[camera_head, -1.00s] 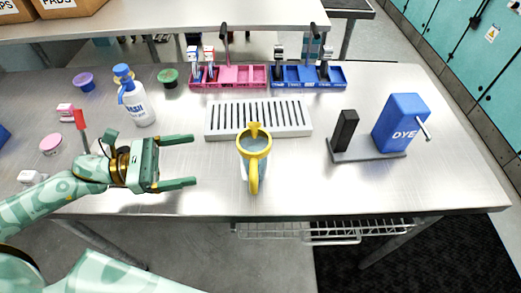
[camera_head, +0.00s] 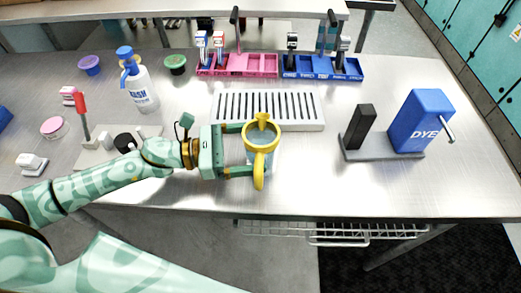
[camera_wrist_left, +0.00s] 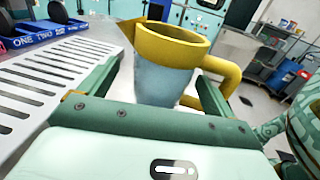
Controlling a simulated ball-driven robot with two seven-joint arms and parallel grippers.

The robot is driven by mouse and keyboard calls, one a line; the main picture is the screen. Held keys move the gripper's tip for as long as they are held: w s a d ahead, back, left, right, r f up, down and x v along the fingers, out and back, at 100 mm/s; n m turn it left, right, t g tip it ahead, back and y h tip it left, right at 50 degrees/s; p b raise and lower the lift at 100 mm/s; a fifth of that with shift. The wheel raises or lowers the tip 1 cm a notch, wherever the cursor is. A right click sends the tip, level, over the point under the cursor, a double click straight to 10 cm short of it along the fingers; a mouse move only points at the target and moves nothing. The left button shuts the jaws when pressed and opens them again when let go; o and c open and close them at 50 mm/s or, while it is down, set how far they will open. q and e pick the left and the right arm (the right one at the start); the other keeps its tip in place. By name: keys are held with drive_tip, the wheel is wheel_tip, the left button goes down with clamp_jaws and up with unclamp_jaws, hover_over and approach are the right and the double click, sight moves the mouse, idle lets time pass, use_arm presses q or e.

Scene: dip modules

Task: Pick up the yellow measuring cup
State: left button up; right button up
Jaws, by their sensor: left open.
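The yellow measuring cup (camera_head: 261,138) has a yellow rim, spout and handle and a clear bluish body. It stands upright on the steel table near the front edge, just in front of the slotted drain rack. My left gripper (camera_head: 238,149) is open, with one finger on the far side of the cup and one on the near side, by the handle. In the left wrist view the cup (camera_wrist_left: 165,80) stands between the open fingers, its handle to the right. I cannot tell whether a finger touches it. My right gripper is not in view.
The slotted drain rack (camera_head: 308,125) lies right behind the cup. A blue DYE dispenser (camera_head: 420,118) stands to the right. Pink (camera_head: 240,71) and blue (camera_head: 310,75) module trays sit at the back. A WASH bottle (camera_head: 141,92) stands at left.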

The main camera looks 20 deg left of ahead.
sight(269, 147)
use_arm(q)
drive_tip(key=x, duration=0.4)
drive_tip(key=shift+d+f, duration=0.15)
drive_tip(key=shift+d, duration=0.05)
drive_tip(key=c, duration=1.1)
